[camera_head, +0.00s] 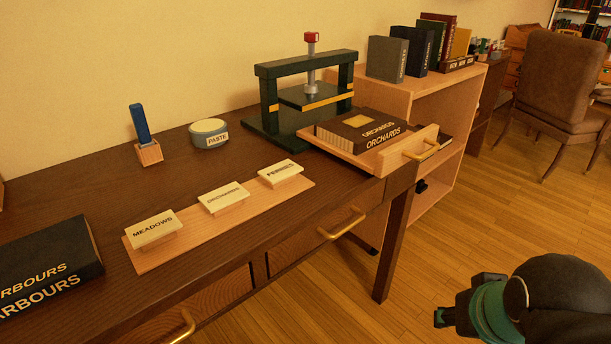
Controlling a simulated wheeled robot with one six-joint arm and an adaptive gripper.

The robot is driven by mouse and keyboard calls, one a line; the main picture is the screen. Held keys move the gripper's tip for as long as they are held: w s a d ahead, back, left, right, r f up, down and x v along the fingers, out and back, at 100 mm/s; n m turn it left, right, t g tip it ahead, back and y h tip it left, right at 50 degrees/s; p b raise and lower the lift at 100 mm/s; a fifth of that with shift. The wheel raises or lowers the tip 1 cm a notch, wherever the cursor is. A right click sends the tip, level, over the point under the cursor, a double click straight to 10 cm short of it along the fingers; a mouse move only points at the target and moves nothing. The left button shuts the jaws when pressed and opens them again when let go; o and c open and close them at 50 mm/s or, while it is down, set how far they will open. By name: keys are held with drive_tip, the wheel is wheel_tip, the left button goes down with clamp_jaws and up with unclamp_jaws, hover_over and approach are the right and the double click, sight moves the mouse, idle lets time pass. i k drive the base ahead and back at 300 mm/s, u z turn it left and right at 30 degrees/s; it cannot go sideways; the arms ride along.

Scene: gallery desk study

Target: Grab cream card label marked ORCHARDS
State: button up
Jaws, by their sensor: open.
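The cream card label marked ORCHARDS (224,196) rests on the middle stand of a pale wooden board (188,238) on the dark desk. To its left is a cream label marked MEADOWS (153,228). To its right is another cream label (281,172) with text too small to read surely. My gripper (440,318) is at the lower right, beyond the desk's front edge and apart from the labels. Only part of it shows, and nothing is seen held in it.
A brown ORCHARDS book (361,130) lies on a wooden tray by a green press (262,95). A paste tin (209,134), a blue-handled tool (140,124) and a black book (45,265) stand on the desk. Brass handles (341,224) protrude from its front. Open floor lies right.

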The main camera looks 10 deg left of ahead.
sight(219, 199)
drive_tip(key=z, duration=0.55)
drive_tip(key=k, duration=1.35)
drive_tip(key=u, duration=1.55)
drive_tip(key=i, duration=0.5)
drive_tip(key=u, duration=0.1)
